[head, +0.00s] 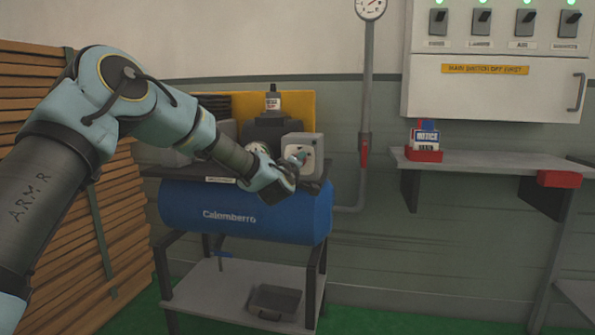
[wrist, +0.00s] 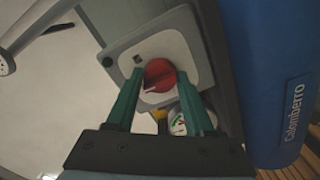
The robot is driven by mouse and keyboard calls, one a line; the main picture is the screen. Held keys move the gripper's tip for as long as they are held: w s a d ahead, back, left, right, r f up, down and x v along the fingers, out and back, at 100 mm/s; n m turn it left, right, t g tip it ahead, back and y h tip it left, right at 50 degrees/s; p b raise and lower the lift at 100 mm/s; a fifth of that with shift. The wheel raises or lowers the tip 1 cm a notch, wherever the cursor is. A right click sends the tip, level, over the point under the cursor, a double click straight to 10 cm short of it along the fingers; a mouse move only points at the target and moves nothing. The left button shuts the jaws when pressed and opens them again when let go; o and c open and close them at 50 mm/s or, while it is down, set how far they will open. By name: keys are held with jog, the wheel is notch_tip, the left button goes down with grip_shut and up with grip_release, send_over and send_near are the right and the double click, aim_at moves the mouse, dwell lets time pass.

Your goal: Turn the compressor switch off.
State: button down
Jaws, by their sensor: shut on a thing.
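The blue compressor (head: 245,208) marked "Calomberro" stands on a metal frame in the head view; its tank also shows at the right of the wrist view (wrist: 275,80). A pale square switch box (head: 312,148) sits on top of it. In the wrist view the box (wrist: 187,48) carries a round red rotary switch (wrist: 160,75). My gripper (wrist: 160,84) has one finger on each side of the switch and is shut on it. In the head view my gripper (head: 294,166) is against the box's front and the red switch cannot be made out.
A shelf (head: 480,163) with a red card holder (head: 424,155) is on the wall at right, below a white switch panel (head: 490,75). A vertical pipe (head: 367,90) with a gauge runs behind the compressor. Stacked wooden slats (head: 115,220) stand at left.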

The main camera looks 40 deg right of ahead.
jog(key=shift+n, duration=0.3)
jog(key=shift+c, duration=1.4)
grip_release()
jog(key=b+v, duration=0.1)
jog(key=v, duration=1)
jog(key=shift+w, duration=0.1)
